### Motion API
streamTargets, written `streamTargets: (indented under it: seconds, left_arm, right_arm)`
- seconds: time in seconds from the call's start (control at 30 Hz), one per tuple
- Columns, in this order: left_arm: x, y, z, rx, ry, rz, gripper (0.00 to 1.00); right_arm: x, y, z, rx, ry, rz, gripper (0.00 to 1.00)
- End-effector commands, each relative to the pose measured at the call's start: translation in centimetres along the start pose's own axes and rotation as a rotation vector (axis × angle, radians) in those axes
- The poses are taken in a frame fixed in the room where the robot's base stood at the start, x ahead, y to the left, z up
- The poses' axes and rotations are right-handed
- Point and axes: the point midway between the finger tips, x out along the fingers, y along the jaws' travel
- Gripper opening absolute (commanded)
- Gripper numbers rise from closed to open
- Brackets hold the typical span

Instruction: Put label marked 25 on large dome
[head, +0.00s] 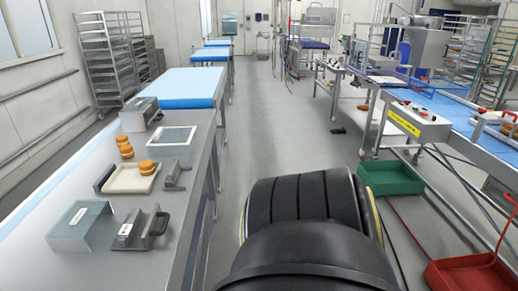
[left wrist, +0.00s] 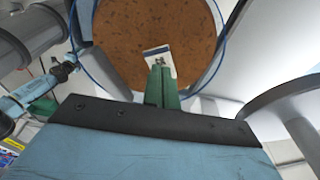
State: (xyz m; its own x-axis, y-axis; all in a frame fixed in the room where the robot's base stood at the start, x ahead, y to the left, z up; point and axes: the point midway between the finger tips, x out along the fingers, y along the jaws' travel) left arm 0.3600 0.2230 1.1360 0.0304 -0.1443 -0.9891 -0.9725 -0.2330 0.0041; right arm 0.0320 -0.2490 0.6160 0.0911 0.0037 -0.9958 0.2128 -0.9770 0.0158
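In the left wrist view my left gripper (left wrist: 162,74) has its green fingers close together on a small white label (left wrist: 155,50). Dark marks show on the label, but I cannot read the number. Behind the label is a large round brown speckled surface (left wrist: 120,45). I cannot tell whether it is the large dome, or whether the label touches it. In the head view I cannot make out a large dome. Another small white label-like piece (head: 125,230) sits on a grey holder with a black handle (head: 145,234). My right gripper is not in view.
Green (head: 390,178) and red (head: 468,278) bins stand on the floor at right.

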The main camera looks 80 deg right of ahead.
Motion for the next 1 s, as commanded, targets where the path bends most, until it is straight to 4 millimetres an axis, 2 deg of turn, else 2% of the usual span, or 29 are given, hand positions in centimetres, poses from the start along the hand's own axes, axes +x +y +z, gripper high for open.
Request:
streamTargets:
  seconds: [0.1, 0.8, 1.0]
  left_arm:
    - [-1.1, 0.0, -0.2, 0.0, 0.001, -0.001, 0.0]
    - [-5.0, -0.1, -0.8, 0.0, 0.002, -0.003, 0.0]
    - [-6.1, -0.1, -1.0, 0.0, 0.004, -0.005, 0.0]
  right_arm:
    - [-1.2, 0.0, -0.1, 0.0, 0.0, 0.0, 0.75]
    - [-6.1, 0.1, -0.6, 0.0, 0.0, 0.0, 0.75]
    - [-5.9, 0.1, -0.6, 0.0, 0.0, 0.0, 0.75]
